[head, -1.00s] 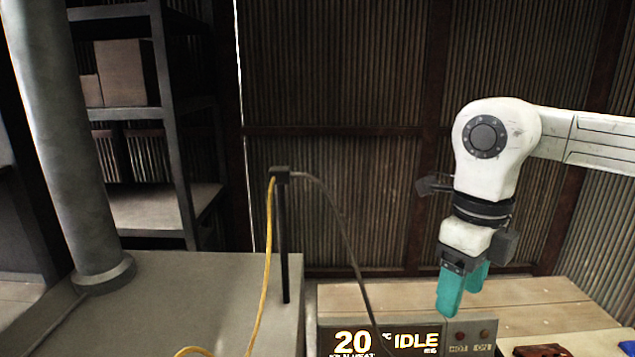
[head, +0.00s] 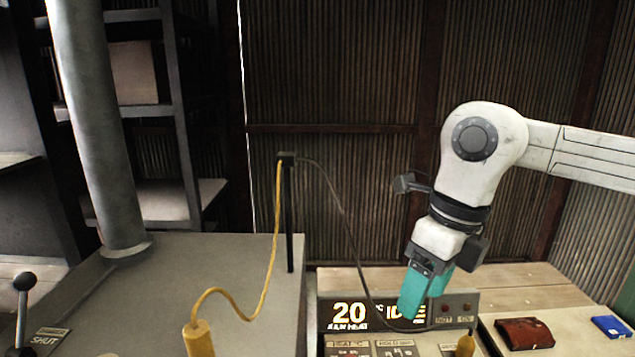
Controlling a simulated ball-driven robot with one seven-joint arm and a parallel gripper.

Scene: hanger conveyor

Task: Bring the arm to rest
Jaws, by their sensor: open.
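My gripper (head: 426,300) has teal fingers and hangs down from my white arm at the right of the head view. It is tilted, with its fingertips toward the lower left. The fingers are apart and nothing shows between them. They overlap the right part of the display panel (head: 342,314) in the picture, hiding some of its lettering. I cannot tell whether they touch it.
A grey cabinet top (head: 200,270) with a thick pipe (head: 90,130) is at left. A yellow cable (head: 272,230) hangs from a black post (head: 290,220). A lever (head: 23,300) stands lower left. A brown item (head: 524,333) and a blue item (head: 611,326) lie at right.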

